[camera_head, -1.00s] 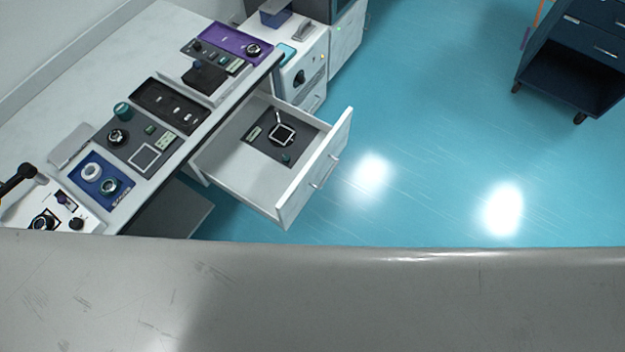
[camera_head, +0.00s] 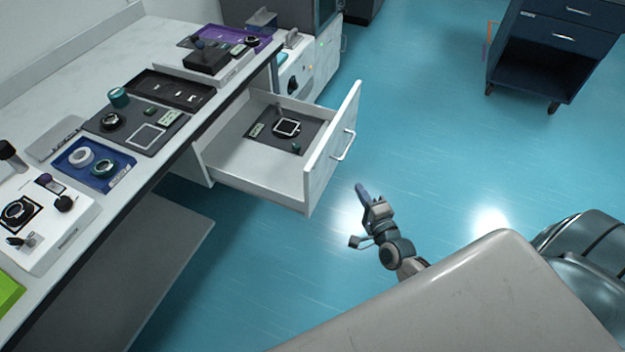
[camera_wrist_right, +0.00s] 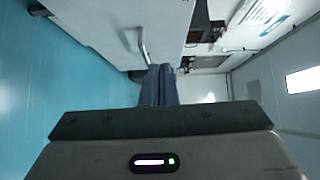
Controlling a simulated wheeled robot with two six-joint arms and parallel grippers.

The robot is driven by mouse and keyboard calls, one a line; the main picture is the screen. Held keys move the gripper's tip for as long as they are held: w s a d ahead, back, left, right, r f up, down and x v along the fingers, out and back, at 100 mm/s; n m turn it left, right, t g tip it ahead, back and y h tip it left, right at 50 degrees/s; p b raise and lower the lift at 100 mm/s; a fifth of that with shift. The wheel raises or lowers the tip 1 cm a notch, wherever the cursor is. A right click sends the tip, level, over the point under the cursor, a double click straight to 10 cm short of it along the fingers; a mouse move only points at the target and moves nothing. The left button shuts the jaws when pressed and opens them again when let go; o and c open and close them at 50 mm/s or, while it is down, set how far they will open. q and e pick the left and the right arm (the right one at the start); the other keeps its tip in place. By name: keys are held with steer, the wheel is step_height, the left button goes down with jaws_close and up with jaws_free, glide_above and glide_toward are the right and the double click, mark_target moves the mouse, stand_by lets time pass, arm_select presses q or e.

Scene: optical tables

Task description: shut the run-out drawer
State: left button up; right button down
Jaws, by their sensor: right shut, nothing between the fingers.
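The run-out drawer (camera_head: 318,172) stands pulled out of the white bench, its front facing right with a silver handle (camera_head: 344,146). A dark mat with a square frame and small parts lies inside it. My right gripper (camera_head: 360,192) is in front of the drawer's front, a little below and right of the handle, apart from it. In the right wrist view its fingers (camera_wrist_right: 159,84) are together with nothing between them, pointing toward the drawer front (camera_wrist_right: 115,30) and the handle (camera_wrist_right: 143,45). My left gripper is not in view.
The bench top (camera_head: 60,105) carries trays, a blue mat (camera_head: 122,176) and optical parts. A white cabinet (camera_head: 325,60) stands beyond the drawer. A dark blue cart (camera_head: 520,60) stands at the far right. The blue floor before the drawer is clear apart from my arm.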

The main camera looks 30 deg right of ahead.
steer(key=w, duration=0.4)
steer(key=w+a, duration=0.1)
steer(key=w, duration=0.8)
steer(key=shift+a, duration=0.25)
steer(key=shift+w+a, duration=0.1)
steer(key=shift+w, duration=0.05)
